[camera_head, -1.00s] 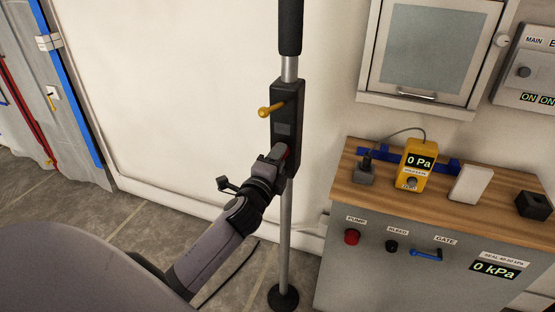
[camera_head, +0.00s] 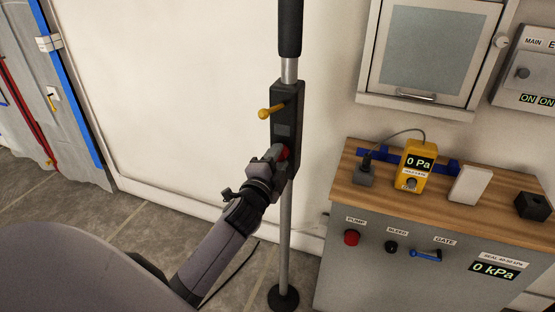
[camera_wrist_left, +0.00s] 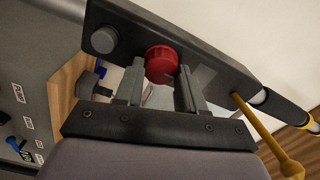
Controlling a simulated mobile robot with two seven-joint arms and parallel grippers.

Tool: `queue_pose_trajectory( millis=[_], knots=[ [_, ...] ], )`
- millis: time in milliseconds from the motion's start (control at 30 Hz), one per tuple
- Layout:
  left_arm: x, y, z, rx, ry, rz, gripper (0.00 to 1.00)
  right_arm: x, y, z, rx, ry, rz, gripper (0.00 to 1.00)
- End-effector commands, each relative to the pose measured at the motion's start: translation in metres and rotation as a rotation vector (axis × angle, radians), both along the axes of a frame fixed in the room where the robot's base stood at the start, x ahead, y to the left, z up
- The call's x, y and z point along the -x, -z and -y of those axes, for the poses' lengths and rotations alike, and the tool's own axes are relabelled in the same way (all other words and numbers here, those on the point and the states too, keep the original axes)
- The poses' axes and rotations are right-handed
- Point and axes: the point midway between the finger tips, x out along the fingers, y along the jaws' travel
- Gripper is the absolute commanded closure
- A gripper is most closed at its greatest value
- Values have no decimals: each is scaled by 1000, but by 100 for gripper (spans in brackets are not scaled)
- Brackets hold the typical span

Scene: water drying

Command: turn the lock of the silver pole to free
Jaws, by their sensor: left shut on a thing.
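The silver pole (camera_head: 285,237) stands upright on a round dark foot, with a black lock housing (camera_head: 291,112) around its upper part. A red knob (camera_head: 284,153) sits low on the housing's front; it also shows in the left wrist view (camera_wrist_left: 161,63). A yellow lever (camera_head: 271,110) sticks out to the left above it. My left gripper (camera_head: 277,153) is at the red knob, with its two fingers (camera_wrist_left: 157,88) on either side, shut on it. The fingers partly hide the knob in the head view. My right gripper is not in view.
A workbench with a wooden top (camera_head: 346,178) stands right of the pole, carrying a yellow gauge (camera_head: 414,166) and a white block (camera_head: 470,184). A wall cabinet (camera_head: 428,50) hangs above.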

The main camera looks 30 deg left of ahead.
Motion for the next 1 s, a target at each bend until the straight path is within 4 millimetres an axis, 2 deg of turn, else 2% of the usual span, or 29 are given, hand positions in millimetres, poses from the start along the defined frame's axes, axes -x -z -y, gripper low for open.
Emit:
queue_pose_trajectory(
  millis=[167,200,267,633,1000],
  knots=[
    [0,0,-1,1,-2,1,91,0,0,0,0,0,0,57],
    [0,0,-1,1,-2,1,51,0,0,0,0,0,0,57],
    [0,0,-1,0,-2,0,35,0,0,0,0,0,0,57],
    [4,1,1,-1,-1,-1,35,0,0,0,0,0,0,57],
    [50,1,12,1,-1,-1,35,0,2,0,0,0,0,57]
  ],
)
